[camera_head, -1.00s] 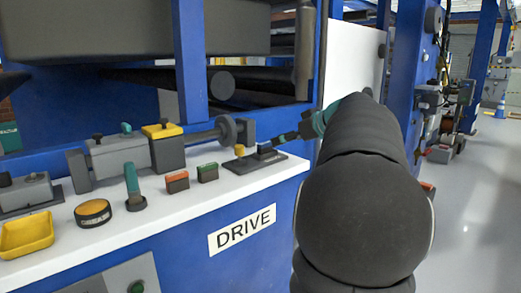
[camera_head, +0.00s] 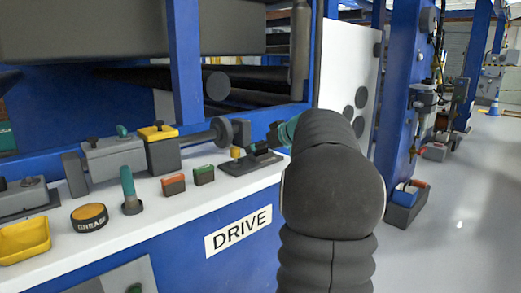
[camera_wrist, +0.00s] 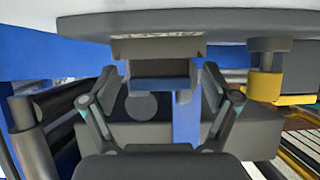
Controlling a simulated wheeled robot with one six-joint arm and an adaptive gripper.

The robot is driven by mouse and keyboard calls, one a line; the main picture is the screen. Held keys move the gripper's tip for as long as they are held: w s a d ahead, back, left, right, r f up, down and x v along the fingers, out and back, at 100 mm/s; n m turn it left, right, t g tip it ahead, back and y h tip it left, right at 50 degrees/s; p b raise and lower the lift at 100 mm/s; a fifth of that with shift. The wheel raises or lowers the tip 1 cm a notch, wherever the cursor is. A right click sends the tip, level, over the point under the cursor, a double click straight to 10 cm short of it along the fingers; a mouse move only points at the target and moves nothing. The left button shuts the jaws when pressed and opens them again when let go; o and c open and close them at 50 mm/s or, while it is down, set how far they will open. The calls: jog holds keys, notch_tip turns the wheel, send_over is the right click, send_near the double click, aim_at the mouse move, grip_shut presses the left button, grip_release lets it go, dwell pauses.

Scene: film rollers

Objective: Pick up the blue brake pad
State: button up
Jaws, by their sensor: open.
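My gripper (camera_wrist: 158,105) shows in the wrist view with its two fingers apart. A dark grey block with a blue face (camera_wrist: 160,68) lies between and just beyond the fingers. I cannot tell whether it is the blue brake pad, or whether the fingers touch it. In the head view my gripper (camera_head: 270,143) is low over the dark fixture plate (camera_head: 240,168) at the right end of the white ledge, partly hidden by my arm. A red-topped pad (camera_head: 173,185) and a green-topped pad (camera_head: 204,175) stand left of it.
A grey bin (camera_head: 402,215) with blue and red items stands on the floor, right.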

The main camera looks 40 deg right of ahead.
jog(key=shift+c, duration=0.2)
jog(key=c, duration=1.3)
jog(key=shift+r, duration=0.1)
